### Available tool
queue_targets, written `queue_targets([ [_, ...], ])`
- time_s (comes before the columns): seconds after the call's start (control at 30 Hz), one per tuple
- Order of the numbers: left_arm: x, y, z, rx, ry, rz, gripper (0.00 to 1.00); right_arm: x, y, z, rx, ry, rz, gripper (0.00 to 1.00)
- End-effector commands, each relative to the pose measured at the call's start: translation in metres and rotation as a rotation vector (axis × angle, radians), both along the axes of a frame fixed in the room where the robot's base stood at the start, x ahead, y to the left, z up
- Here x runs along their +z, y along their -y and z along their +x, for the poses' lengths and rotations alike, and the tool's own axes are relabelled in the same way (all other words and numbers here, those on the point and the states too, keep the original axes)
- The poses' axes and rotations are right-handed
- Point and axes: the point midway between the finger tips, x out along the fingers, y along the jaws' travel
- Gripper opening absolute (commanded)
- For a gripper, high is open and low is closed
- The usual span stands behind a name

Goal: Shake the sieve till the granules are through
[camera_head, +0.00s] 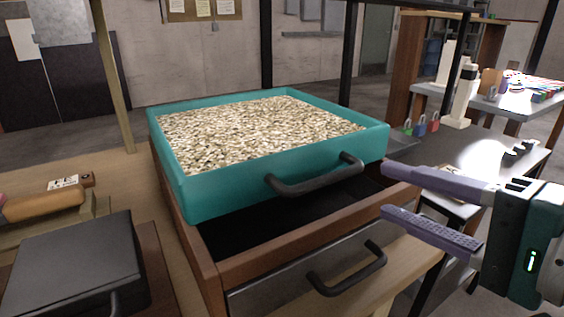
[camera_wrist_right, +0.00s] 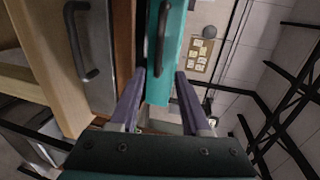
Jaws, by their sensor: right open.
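The teal sieve (camera_head: 235,187) is a square tray full of pale granules (camera_head: 255,132). It sits on top of a wooden box with an open, dark inside. A black bar handle (camera_head: 318,178) is on its front wall. My right gripper (camera_head: 398,191) is open and empty, to the right of the handle, pointing at it. In the right wrist view the sieve's teal wall (camera_wrist_right: 174,60) and its handle (camera_wrist_right: 162,30) show beyond and between the open fingers. What lies under the granules is hidden. My left gripper is not in view.
The wooden box (camera_head: 213,282) has a lower drawer with a black handle (camera_head: 347,270). A dark lidded box (camera_head: 75,262) and an orange-handled tool (camera_head: 40,203) lie at left. Coloured padlocks (camera_head: 420,128) stand on a table at the right.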

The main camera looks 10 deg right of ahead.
Motion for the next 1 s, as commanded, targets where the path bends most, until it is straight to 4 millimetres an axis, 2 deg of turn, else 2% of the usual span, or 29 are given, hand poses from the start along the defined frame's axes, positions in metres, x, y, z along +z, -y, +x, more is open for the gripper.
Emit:
queue_targets([
  [0.17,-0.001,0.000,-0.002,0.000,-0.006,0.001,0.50,-0.002,-0.004,0.015,-0.006,0.004,0.010,0.47],
  [0.4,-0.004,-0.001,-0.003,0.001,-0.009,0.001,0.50,-0.012,-0.019,0.056,-0.004,0.004,0.008,0.47],
  [0.6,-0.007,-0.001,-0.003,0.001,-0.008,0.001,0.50,-0.018,-0.029,0.082,-0.004,0.002,0.006,0.47],
  [0.77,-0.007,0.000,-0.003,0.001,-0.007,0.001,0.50,-0.020,-0.032,0.090,-0.003,0.002,0.004,0.47],
  [1.0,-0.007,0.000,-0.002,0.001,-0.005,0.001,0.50,-0.020,-0.032,0.091,-0.003,0.001,0.003,0.47],
])
